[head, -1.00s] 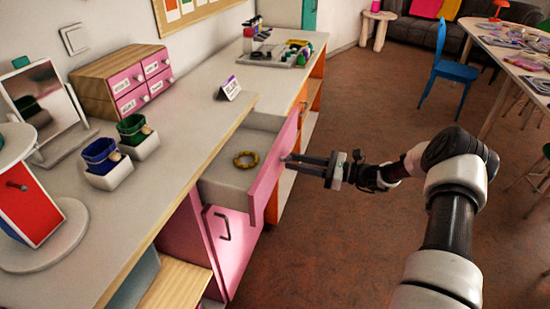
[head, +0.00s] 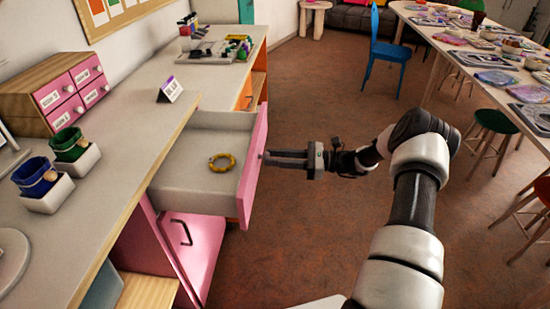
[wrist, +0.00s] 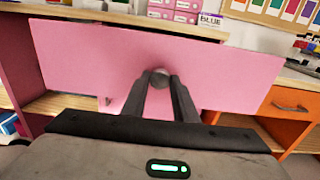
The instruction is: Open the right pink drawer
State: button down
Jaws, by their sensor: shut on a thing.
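The pink drawer (head: 255,162) is pulled well out of the counter, and its grey inside shows. A yellow ring (head: 222,162) lies in it. My gripper (head: 268,158) is at the outer face of the drawer front. In the wrist view my gripper (wrist: 160,88) has its two fingers closed around the round grey knob (wrist: 159,77) on the pink drawer front (wrist: 100,60). In the head view the knob is hidden at the fingertips.
A pink cupboard door (head: 200,250) with a dark handle is below the drawer. An orange drawer (wrist: 290,106) is to the right in the wrist view. Small pots (head: 72,150) and a pink drawer box (head: 65,90) stand on the counter. The brown floor (head: 310,220) around my arm is mostly clear.

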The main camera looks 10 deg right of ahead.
jog(key=c, duration=1.4)
grip_release()
jog(key=v, duration=1.7)
jog(key=shift+d+p, duration=0.2)
jog(key=shift+p, duration=0.1)
jog(key=shift+a+r, duration=0.1)
jog(key=shift+r, duration=0.05)
jog(key=s+a+r+n+g+h, duration=0.3)
jog(key=a+r+n+h, duration=0.2)
jog(key=a+r, duration=0.3)
jog(key=s+a+r+n+g+h, duration=0.3)
jog(key=a+r+n+g+h, duration=0.15)
jog(key=a+r, duration=0.4)
jog(key=s+a+r+n+t+h, duration=0.1)
jog(key=s+r+n+t+h, duration=0.2)
jog(key=s, duration=0.4)
jog(key=s+a+r+n+t+h, duration=0.1)
jog(key=s+a+r+n+h, duration=0.1)
jog(key=s+n, duration=0.4)
jog(key=s+a+r+n+t+h, duration=0.1)
jog(key=s+r+n+t+h, duration=0.2)
jog(key=s, duration=0.5)
notch_tip(320, 180, up, 21)
jog(key=p, duration=2.1)
jog(key=shift+s, duration=0.4)
